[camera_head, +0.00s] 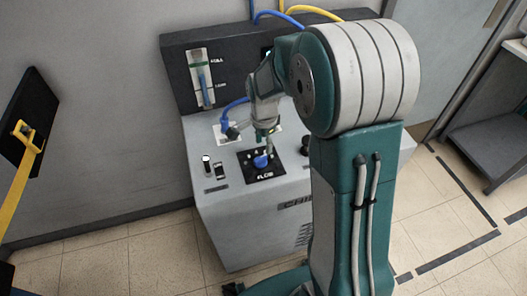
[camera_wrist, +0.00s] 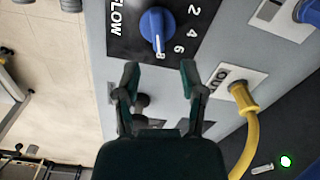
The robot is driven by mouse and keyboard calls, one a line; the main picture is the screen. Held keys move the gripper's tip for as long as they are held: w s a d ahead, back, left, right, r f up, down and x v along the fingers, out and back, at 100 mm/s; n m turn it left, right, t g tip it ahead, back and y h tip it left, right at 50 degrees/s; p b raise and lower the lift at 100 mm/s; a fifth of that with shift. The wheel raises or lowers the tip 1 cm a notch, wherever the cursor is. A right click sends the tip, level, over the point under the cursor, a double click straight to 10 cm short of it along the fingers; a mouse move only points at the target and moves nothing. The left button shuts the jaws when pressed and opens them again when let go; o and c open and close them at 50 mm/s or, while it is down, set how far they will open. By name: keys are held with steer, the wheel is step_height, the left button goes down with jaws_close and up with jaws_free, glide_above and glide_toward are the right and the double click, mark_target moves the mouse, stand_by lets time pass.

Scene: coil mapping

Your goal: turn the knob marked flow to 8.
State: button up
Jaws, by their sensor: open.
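The blue flow knob (camera_wrist: 157,24) sits on a black plate (camera_wrist: 118,45) marked FLOW, with 2, 4, 6 and 8 readable in the wrist view. Its white pointer line points down in the picture, at or very close to the 8. In the head view the knob (camera_head: 261,161) is on top of the grey machine. My gripper (camera_wrist: 160,68) is open and empty. Its two fingertips are apart from the knob, on the side by the 8. In the head view my gripper (camera_head: 268,143) is above the plate, with its fingers partly hidden.
A yellow hose (camera_wrist: 245,110) plugs into a port marked OUT beside my gripper. A blue hose connector (camera_head: 226,128) stands behind the knob. Small switches (camera_head: 213,167) are to its left. A dark upright panel (camera_head: 182,75) with a gauge rises at the back.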

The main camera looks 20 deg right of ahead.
mark_target(263, 156)
step_height(263, 156, up, 7)
steer(key=shift+a+f, duration=0.1)
steer(key=shift+f, duration=0.05)
stand_by(0.4)
steer(key=s+r+n+t, duration=0.2)
steer(key=s+r+n, duration=0.1)
steer(key=s+n, duration=0.2)
steer(key=s+r+n+t, duration=0.1)
steer(key=s+r+n, duration=0.3)
steer(key=s, duration=0.5)
steer(key=s+a+r+n+t, duration=0.1)
steer(key=s+r+n+t, duration=0.1)
steer(key=s+r+n, duration=0.2)
steer(key=s+n, duration=0.1)
steer(key=s, duration=0.2)
steer(key=shift+s+r+n+t, duration=0.15)
steer(key=shift+s+n+t, duration=0.1)
steer(key=shift+n+t, duration=0.05)
steer(key=shift+s+a, duration=0.1)
